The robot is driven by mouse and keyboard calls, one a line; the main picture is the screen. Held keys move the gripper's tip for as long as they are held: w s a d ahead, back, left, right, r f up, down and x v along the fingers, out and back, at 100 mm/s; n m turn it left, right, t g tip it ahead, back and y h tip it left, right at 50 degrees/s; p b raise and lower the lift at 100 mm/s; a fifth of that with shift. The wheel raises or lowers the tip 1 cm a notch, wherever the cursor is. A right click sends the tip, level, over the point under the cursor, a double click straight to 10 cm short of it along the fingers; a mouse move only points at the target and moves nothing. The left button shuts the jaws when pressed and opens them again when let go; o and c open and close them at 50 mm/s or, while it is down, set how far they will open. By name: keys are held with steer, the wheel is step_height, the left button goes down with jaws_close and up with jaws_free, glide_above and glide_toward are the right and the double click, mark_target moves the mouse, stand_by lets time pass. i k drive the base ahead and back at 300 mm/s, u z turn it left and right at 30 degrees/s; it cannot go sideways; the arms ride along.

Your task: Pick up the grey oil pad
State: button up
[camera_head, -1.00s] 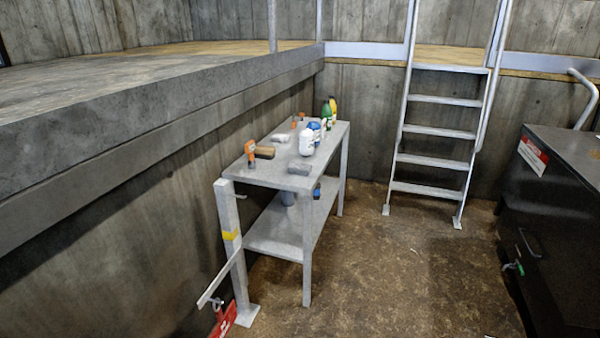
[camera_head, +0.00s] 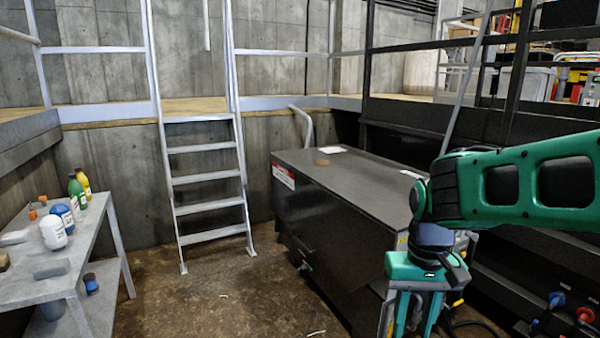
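A small grey block-like pad (camera_head: 51,268), which looks like the grey oil pad, lies flat near the front edge of the grey metal table (camera_head: 80,262) at the left. A paler, flat item (camera_head: 14,238) lies behind it on the same top. My green arm comes in from the right and bends downward at the lower right, well away from the table. My gripper is below the frame edge and does not show. Nothing covers the pad.
A steel ladder (camera_head: 205,180) stands behind. A black cabinet (camera_head: 345,195) is at centre right. Floor between table and cabinet is mostly clear.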

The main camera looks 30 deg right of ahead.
mark_target(48, 269)
steer(key=u, duration=0.1)
steer(key=i, duration=1.55)
steer(key=u, duration=0.65)
steer(key=i, duration=1)
steer(key=u, duration=0.4)
